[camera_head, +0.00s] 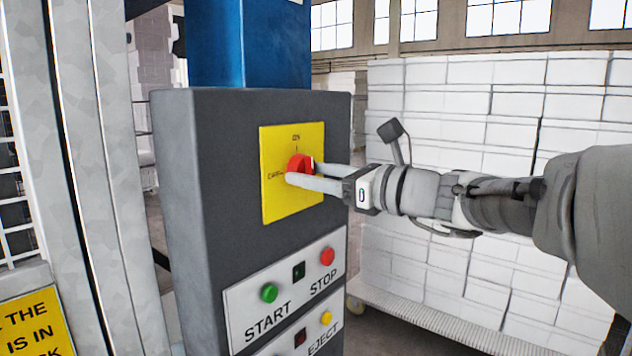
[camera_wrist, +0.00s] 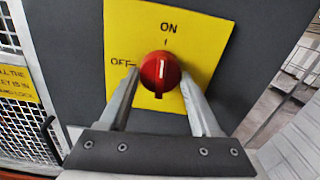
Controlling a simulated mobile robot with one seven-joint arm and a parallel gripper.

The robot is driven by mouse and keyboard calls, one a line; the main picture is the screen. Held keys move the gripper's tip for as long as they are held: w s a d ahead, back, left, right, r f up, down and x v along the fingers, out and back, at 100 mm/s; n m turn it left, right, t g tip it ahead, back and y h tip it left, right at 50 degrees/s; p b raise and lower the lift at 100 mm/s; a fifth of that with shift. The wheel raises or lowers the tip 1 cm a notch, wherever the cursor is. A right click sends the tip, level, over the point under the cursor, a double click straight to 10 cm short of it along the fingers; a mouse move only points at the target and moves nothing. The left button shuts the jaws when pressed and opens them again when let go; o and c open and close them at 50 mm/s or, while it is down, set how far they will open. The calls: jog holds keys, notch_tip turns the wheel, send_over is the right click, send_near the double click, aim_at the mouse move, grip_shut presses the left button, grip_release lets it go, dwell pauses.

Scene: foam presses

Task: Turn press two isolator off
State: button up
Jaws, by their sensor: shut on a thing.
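The isolator is a red rotary knob (camera_wrist: 160,70) on a yellow plate (camera_wrist: 120,35), marked ON above and OFF to the left. In the head view the knob (camera_head: 298,162) and yellow plate (camera_head: 280,208) sit on the upper face of a dark grey control box (camera_head: 205,180). My gripper (camera_head: 303,173) reaches in from the right and is shut on the knob, one finger at each side of it. In the wrist view the knob's ridge looks roughly upright, nearly in line with the ON mark. The fingers partly hide the knob in the head view.
Below the plate are a green START button (camera_head: 269,292), a red STOP button (camera_head: 327,256) and a yellow EJECT button (camera_head: 326,318). A blue column (camera_head: 250,45) rises behind the box. Stacked white blocks (camera_head: 480,110) stand on the right; mesh fencing (camera_wrist: 12,90) is on the left.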

jog(key=shift+w+n+b, duration=0.1)
jog(key=shift+n+b, duration=8.2)
jog(key=shift+b, duration=0.7)
jog(key=shift+r+n, duration=0.1)
jog(key=shift+n, duration=0.2)
jog(key=o, duration=1.4)
jog(key=shift+c, duration=0.2)
jog(key=shift+d, duration=0.1)
